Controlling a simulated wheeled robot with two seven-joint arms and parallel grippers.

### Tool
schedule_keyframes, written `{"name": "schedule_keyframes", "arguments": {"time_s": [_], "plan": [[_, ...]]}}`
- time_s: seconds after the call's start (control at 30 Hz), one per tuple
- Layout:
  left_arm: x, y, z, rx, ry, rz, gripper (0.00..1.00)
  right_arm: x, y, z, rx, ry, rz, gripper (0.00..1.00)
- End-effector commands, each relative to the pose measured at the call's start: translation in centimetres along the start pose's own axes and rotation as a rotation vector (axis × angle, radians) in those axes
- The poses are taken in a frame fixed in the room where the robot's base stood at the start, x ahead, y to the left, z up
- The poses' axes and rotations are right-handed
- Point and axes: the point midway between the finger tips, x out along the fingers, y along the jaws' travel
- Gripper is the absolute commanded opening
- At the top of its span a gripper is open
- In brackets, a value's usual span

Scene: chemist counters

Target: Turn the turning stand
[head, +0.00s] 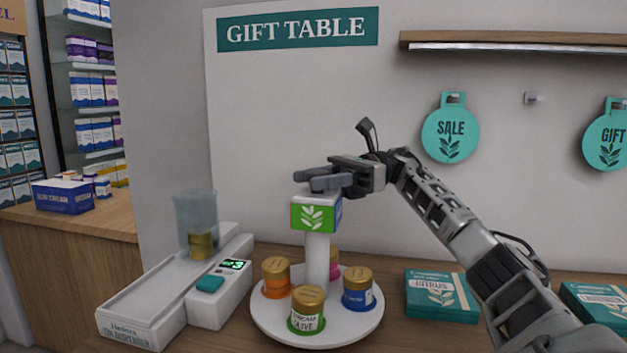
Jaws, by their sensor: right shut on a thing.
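Jars with gold lids stand around the column: an orange one (276,290), a green one (307,322), a blue one (357,298) and a pink one (334,267), partly hidden behind the column. My right gripper (325,179) reaches in from the right and is shut on the top of the stand, just above the green head. Its fingers hide most of the part they hold. My left gripper is not in view.
A grey dispenser (160,290) with a clear tube and a teal button stands left of the stand. Teal boxes (441,298) lie on the counter to the right, beside my right arm. A wall shelf (520,42) and a round SALE tag (450,135) are behind.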

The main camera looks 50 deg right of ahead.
Motion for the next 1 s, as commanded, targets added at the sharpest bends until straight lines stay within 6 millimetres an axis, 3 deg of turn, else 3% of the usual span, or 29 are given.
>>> {"name": "schedule_keyframes", "arguments": {"time_s": [0.2,0.23,0.3,0.67,1.0], "plan": [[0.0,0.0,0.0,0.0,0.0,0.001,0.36,0.0,0.0,0.2,-0.001,-0.006,0.0,0.0],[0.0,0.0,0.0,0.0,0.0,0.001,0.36,0.0,0.0,0.2,-0.001,-0.006,0.0,0.45],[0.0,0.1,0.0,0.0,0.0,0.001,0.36,0.0,0.0,0.2,-0.001,-0.005,0.0,0.6],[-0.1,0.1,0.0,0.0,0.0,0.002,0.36,-0.5,-0.1,0.1,-0.001,-0.003,-0.003,0.6],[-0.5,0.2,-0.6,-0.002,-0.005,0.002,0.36,-5.4,-0.1,0.4,0.0,-0.006,-0.001,0.6]]}}
